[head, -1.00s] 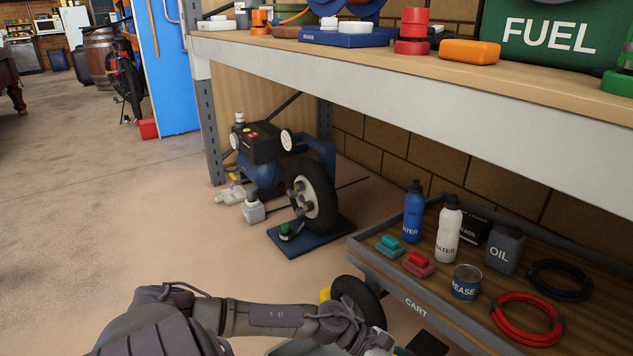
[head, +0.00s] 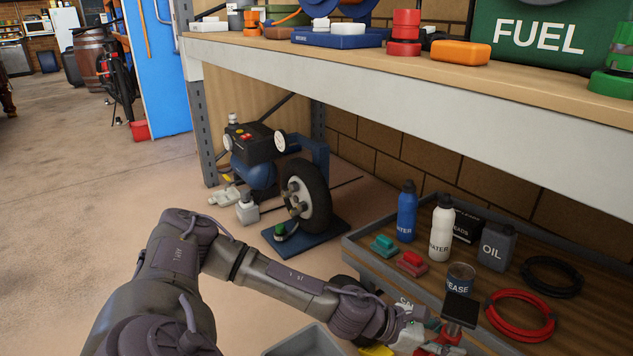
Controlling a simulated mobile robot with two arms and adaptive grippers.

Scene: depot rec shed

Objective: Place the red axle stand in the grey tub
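The red axle stand (head: 452,334) has a black square top plate and is at the bottom right of the head view, in front of the cart's near edge. My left gripper (head: 440,343) is at its red body and appears shut on it; the fingertips are partly hidden and cut off by the frame's bottom edge. The grey tub (head: 307,341) shows only its far rim and part of its inside at the bottom middle, left of the gripper and below my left forearm. My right gripper is out of view.
A low wooden cart (head: 402,290) on the right holds bottles, a grease can (head: 459,277), red and teal blocks and coiled cables. A dark wheel (head: 344,288) and a yellow object (head: 376,350) lie partly behind my arm. A shelf (head: 400,75) overhangs the cart.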

